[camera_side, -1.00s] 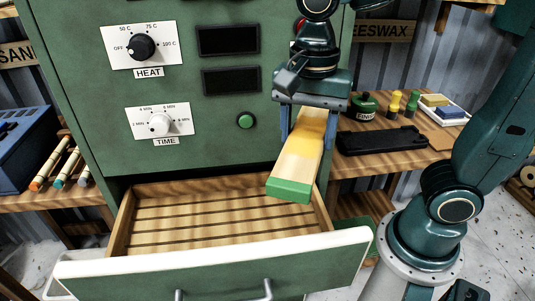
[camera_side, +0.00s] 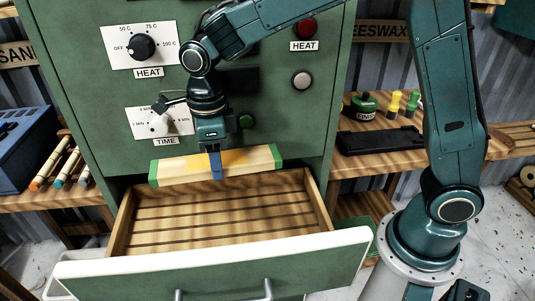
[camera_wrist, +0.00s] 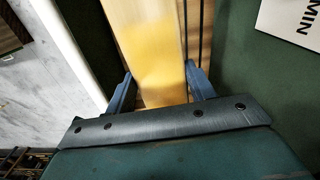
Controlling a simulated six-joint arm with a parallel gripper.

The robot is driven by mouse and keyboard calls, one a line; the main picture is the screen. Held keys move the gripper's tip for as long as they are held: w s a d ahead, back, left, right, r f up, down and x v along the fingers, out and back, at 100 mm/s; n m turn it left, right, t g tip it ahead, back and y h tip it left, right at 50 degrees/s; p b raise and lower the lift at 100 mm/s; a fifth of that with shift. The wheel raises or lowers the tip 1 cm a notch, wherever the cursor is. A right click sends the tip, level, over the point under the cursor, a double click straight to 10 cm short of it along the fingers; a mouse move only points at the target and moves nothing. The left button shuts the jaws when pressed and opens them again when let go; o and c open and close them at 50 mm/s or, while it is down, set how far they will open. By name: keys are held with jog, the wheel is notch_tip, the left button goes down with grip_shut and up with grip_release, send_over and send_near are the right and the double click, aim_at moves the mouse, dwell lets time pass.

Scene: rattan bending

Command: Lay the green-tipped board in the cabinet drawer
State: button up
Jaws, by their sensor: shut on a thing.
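The green-tipped board (camera_side: 245,160) is pale wood with a yellow middle and a green band at each end. It hangs nearly level, left to right in the side view, above the back part of the open drawer. My gripper (camera_side: 216,173) is shut on the board at its middle, pointing down. In the wrist view the board's yellow patch (camera_wrist: 150,60) lies between the two blue fingers (camera_wrist: 160,92). The cabinet drawer (camera_side: 130,222) is pulled out and empty, with a slatted wooden floor and a green front. Both board ends are hidden in the wrist view.
The green cabinet (camera_side: 90,110) with its dials stands right behind the board. A wooden bench (camera_side: 400,160) at the right holds a black tray (camera_side: 380,142) and small bottles. Several coloured sticks (camera_side: 60,170) lie at the left.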

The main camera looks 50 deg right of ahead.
aim_at(223, 231)
jog(key=shift+w+a+f+m, duration=0.2)
jog(key=shift+w+f+m, duration=0.2)
jog(key=shift+w+f, duration=0.1)
notch_tip(223, 231, down, 20)
jog(key=shift+r, duration=0.1)
dwell(0.9)
jog(key=shift+f, duration=0.25)
jog(key=o, duration=1.1)
jog(key=shift+r, duration=0.1)
notch_tip(223, 231, up, 12)
jog(key=shift+r, duration=0.1)
